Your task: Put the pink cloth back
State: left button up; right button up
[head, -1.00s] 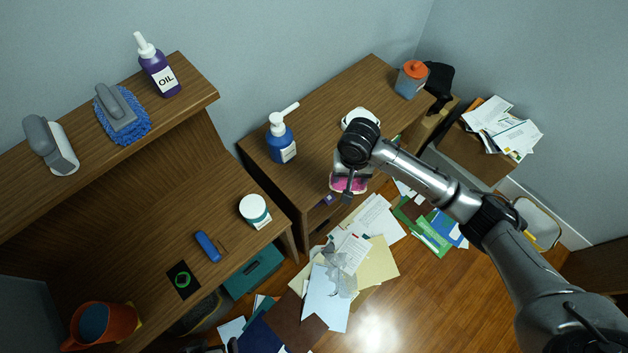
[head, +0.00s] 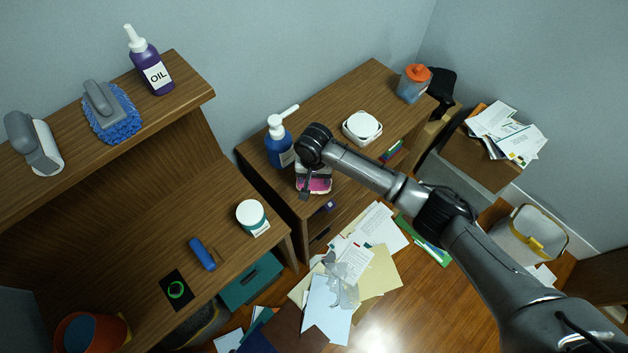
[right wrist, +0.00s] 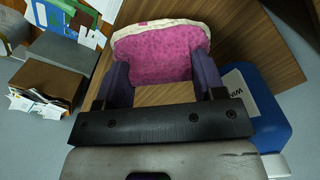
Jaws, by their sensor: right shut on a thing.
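The pink cloth (head: 318,186), pink with a cream edge, is in my right gripper (head: 308,186) near the front edge of the middle cabinet in the head view. In the right wrist view the cloth (right wrist: 162,52) spans between the two purple-tipped fingers of my right gripper (right wrist: 160,80), and wood shows beyond it. I cannot tell whether the cloth touches the wood. My left gripper is not in view.
A blue pump bottle (head: 277,150) stands close beside my right gripper on the cabinet top (head: 330,105). A white round-topped item (head: 362,128) and an orange-lidded jar (head: 413,83) stand farther right. Papers (head: 375,265) litter the floor in front.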

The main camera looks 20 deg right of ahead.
notch_tip(320, 180, down, 2)
jog(key=shift+f+b, duration=0.25)
jog(key=shift+b, duration=0.05)
jog(key=shift+f, duration=0.2)
jog(key=o, duration=0.9)
jog(key=shift+c, duration=0.2)
notch_tip(320, 180, up, 11)
jog(key=p, duration=0.2)
jog(key=shift+f+p, duration=0.2)
jog(key=shift+p, duration=0.15)
jog(key=shift+r, duration=0.85)
